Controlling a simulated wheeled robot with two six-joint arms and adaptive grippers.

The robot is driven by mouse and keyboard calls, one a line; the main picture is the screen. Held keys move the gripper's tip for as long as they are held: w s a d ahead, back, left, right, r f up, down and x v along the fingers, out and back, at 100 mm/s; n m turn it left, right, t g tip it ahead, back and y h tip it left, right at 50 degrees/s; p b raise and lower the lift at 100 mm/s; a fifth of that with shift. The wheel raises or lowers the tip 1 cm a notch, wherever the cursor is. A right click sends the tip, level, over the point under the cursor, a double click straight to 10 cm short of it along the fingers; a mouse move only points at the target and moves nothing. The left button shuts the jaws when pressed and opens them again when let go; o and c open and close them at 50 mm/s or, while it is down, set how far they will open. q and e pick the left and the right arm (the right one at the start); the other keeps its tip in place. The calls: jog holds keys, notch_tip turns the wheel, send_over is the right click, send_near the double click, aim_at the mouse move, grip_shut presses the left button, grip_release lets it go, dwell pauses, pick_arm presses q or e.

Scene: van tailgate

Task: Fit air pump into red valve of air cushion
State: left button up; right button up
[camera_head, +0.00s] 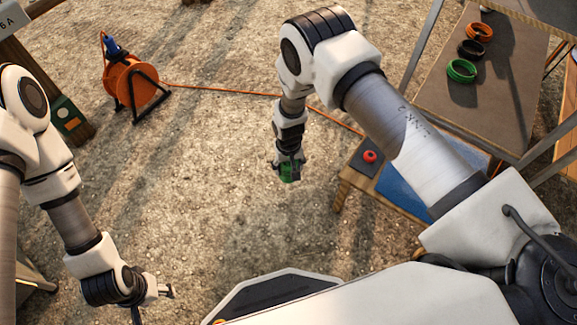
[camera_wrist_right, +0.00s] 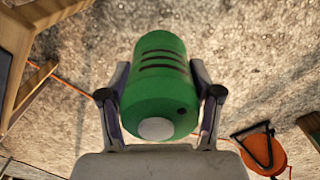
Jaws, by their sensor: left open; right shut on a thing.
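My right gripper (camera_head: 288,162) is shut on the green air pump (camera_head: 290,174) and holds it in the air left of the low table. In the right wrist view the pump (camera_wrist_right: 160,80) is a green cylinder with dark slots and a pale round end, held between both fingers (camera_wrist_right: 160,105). The red valve (camera_head: 370,156) sits on the dark air cushion (camera_head: 359,166) on the low table, right of the pump and apart from it. My right forearm partly hides that table. My left gripper (camera_head: 154,303) is open and empty at the lower left.
The low wooden table (camera_head: 345,184) also bears a blue surface (camera_head: 399,190). A brown table (camera_head: 495,95) at the upper right holds green, black and orange rings. An orange cable reel (camera_head: 130,82) stands at the upper left, its cable crossing the ground. The middle ground is clear.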

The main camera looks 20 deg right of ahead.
notch_tip(320, 180, up, 9)
jog(key=p, duration=0.7)
jog(key=shift+f, duration=0.1)
jog(key=shift+d, duration=0.1)
jog(key=d, duration=0.9)
jog(key=s+d, duration=0.1)
jog(key=d, duration=0.8)
jog(key=s+d, duration=0.1)
jog(key=d, duration=0.8)
jog(key=shift+s, duration=0.1)
